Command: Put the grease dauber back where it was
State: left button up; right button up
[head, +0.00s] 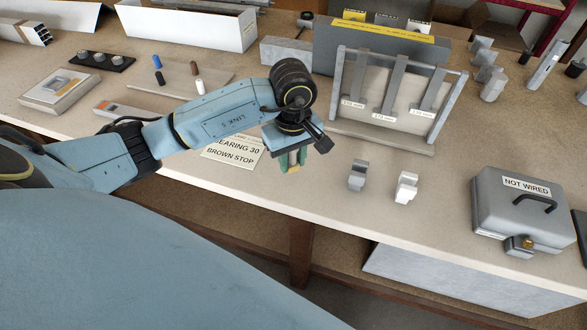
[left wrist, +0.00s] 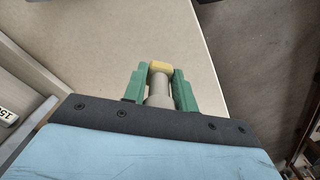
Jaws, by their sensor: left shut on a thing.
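My left gripper (head: 291,162) points down above the front part of the bench (head: 330,190), in front of the strip rack. Its green fingers are shut on a pale grey rod with a yellow end, which looks like the grease dauber. In the left wrist view the dauber (left wrist: 159,87) lies between both fingers (left wrist: 158,90), with its yellow end at the fingertips. In the head view the fingers mostly hide it. The bench edge and the floor show beyond it in the left wrist view. My right gripper is not in view.
A rack with hanging grey strips (head: 390,95) stands behind the gripper. A paper label (head: 232,153) lies left of it. Two small blocks, one grey (head: 357,175) and one white (head: 406,187), stand to the right. A grey case marked NOT WIRED (head: 525,205) sits farther right.

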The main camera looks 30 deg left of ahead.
aim_at(293, 172)
pick_arm(q)
jog(key=shift+w+f, duration=0.1)
jog(key=shift+f, duration=2)
jog(key=o, duration=1)
jog(key=shift+f, duration=0.15)
jog(key=shift+c, duration=0.2)
notch_tip(293, 172, up, 12)
jog(key=shift+r, duration=0.2)
